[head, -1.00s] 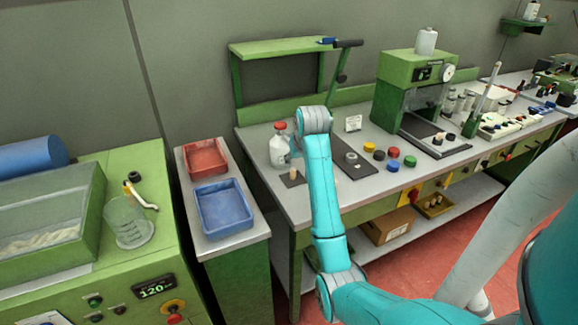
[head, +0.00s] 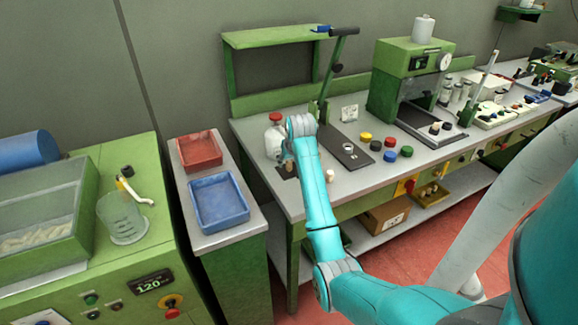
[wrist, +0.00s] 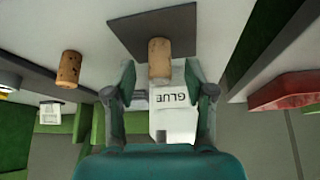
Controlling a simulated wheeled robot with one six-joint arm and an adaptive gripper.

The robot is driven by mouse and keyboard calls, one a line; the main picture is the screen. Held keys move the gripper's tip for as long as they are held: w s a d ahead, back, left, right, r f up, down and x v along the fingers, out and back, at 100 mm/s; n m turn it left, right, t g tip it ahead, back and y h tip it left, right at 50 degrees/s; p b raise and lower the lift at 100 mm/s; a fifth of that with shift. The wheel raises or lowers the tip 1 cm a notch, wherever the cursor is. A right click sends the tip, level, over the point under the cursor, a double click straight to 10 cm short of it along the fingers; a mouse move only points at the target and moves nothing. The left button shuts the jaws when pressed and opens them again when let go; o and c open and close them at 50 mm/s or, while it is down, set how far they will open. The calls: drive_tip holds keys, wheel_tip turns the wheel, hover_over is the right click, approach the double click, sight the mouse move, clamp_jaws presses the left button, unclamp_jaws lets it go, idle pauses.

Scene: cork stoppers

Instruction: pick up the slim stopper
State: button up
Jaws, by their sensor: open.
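In the wrist view a slim tan cork stopper (wrist: 159,60) stands on a dark mat (wrist: 130,32), between the two fingers of my gripper (wrist: 160,72). The fingers are open, with a gap on each side of the cork. In the head view the same stopper (head: 289,171) shows at the end of my arm, partly hidden by it. A second speckled cork (wrist: 69,68) stands apart to the left in the wrist view; it shows pale-topped in the head view (head: 330,177).
A white glue bottle (wrist: 174,124) with a red cap (head: 274,117) stands close behind the gripper. A dark plate with a lever press (head: 352,157) and several coloured caps (head: 389,156) lie to the right. Red (head: 200,160) and blue (head: 222,222) trays stand left, across a gap.

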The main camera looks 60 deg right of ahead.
drive_tip(key=shift+w+d+f, duration=0.2)
drive_tip(key=shift+f, duration=0.3)
drive_tip(key=c, duration=0.8)
drive_tip(key=shift+r, duration=0.1)
